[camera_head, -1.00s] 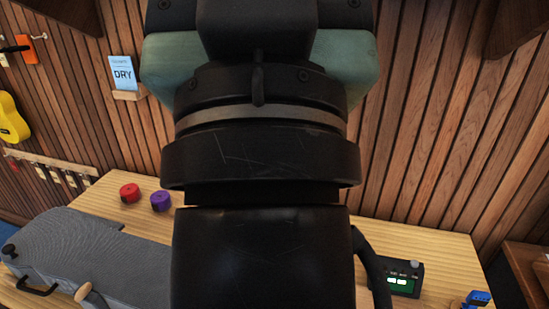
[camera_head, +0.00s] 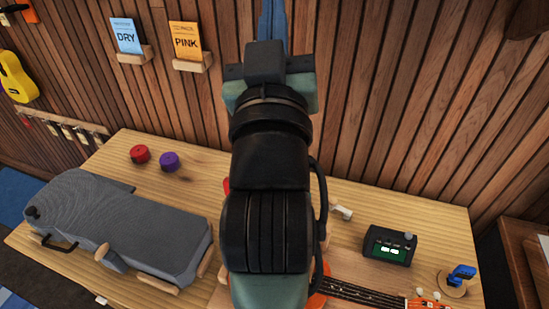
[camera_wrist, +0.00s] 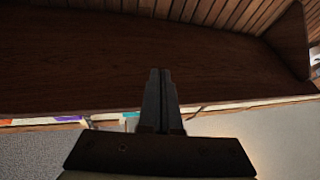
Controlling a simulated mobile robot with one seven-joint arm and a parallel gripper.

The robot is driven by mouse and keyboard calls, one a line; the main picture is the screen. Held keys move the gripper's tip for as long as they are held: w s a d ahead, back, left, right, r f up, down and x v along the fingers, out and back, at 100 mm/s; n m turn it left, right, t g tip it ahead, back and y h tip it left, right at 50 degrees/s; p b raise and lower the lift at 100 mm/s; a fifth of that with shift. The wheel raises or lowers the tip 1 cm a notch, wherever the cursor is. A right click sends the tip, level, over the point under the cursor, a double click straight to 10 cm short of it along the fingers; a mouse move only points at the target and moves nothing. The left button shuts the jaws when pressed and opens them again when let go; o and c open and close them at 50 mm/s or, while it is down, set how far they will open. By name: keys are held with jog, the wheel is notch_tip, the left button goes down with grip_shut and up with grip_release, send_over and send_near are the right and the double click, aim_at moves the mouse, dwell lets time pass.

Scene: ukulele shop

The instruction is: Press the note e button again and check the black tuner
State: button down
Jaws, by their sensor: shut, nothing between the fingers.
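A black box (camera_head: 390,246) with a lit green display and a round grey knob stands on the right part of the wooden table; it looks like the black tuner. Its display is too small to read. I cannot make out a button marked note e in either view. My gripper (camera_wrist: 160,72) shows in the wrist view, its two dark fingers together with nothing between them. It faces a dark brown wooden surface and is near no tuner or button. In the head view my raised arm fills the middle and the fingers cannot be made out.
A grey case (camera_head: 125,228) lies on the table's left. A red disc (camera_head: 140,154) and a purple disc (camera_head: 169,161) lie behind it. An orange ukulele (camera_head: 345,290) lies at the front, partly behind my arm. A blue clip (camera_head: 462,273) is at the right.

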jog(key=w+f+n+g+p, duration=0.2)
jog(key=w+f+g+p, duration=0.3)
jog(key=f, duration=0.6)
jog(key=s+f+n+g+p, duration=0.2)
jog(key=s+f+g+p, duration=0.2)
jog(key=f, duration=0.9)
jog(key=s+f+n+g+p, duration=0.2)
jog(key=s+f+g+p, duration=0.2)
jog(key=f, duration=0.9)
jog(key=s+p, duration=0.2)
jog(key=s, duration=0.1)
jog(key=shift+s+d+f+h+p, duration=0.15)
jog(key=shift+f+h+p, duration=0.15)
jog(key=shift+p, duration=0.1)
jog(key=shift+f, duration=0.1)
notch_tip(320, 180, down, 8)
jog(key=b, duration=0.8)
jog(key=shift+f, duration=0.25)
jog(key=shift+f, duration=0.4)
